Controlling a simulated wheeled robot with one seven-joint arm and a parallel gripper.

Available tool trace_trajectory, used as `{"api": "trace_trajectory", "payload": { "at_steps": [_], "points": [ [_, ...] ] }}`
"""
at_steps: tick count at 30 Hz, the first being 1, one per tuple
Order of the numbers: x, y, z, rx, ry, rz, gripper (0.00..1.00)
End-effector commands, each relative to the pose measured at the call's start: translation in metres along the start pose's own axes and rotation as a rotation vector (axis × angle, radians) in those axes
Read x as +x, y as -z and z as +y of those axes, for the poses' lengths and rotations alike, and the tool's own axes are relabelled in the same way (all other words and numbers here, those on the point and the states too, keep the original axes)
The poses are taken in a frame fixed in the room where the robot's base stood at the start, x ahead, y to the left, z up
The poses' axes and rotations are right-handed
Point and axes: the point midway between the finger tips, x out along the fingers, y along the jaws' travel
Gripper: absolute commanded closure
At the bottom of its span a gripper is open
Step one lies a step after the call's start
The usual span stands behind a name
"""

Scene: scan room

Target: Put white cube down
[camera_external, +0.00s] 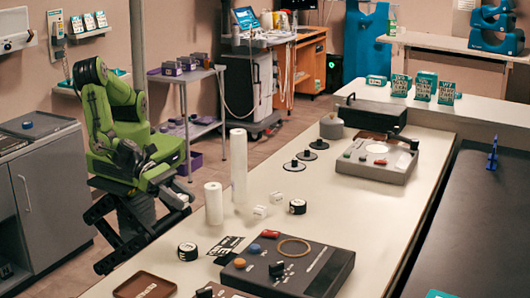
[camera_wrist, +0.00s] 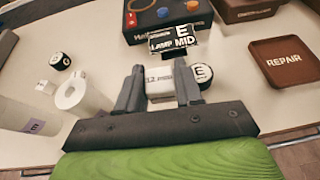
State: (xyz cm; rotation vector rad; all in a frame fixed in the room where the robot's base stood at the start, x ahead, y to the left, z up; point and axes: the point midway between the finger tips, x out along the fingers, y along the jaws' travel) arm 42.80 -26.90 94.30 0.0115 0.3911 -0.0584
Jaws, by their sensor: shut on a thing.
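My gripper (camera_wrist: 158,92) is shut on a white cube (camera_wrist: 160,82), which shows between its two dark fingers in the wrist view. Some dark print is on the cube. Two other small white cubes (camera_external: 260,212) (camera_external: 276,197) stand on the table past the paper rolls. One such cube also shows at the left of the wrist view (camera_wrist: 45,86).
White paper rolls (camera_external: 213,203) (camera_external: 239,165) stand upright near the table edge. A black-and-white round roll (camera_external: 187,251), a printed card (camera_external: 226,245), a brown REPAIR tray (camera_external: 144,286) and a black control box (camera_external: 325,268) lie nearby. Bare table shows between them.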

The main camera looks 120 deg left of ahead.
Motion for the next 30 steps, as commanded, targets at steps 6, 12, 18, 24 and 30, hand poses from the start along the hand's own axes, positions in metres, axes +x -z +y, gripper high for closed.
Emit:
{"api": "trace_trajectory", "payload": {
  "at_steps": [6, 12, 18, 24, 30],
  "points": [
    [0.036, -0.052, 0.028, -0.068, -0.174, -0.035, 0.94],
    [0.068, -0.109, 0.072, -0.153, -0.369, -0.017, 0.94],
    [0.081, -0.105, 0.086, -0.169, -0.420, 0.005, 0.94],
    [0.105, -0.045, 0.086, -0.167, -0.421, 0.006, 0.94],
    [0.124, 0.001, 0.085, -0.170, -0.418, 0.002, 0.94]
  ]
}}
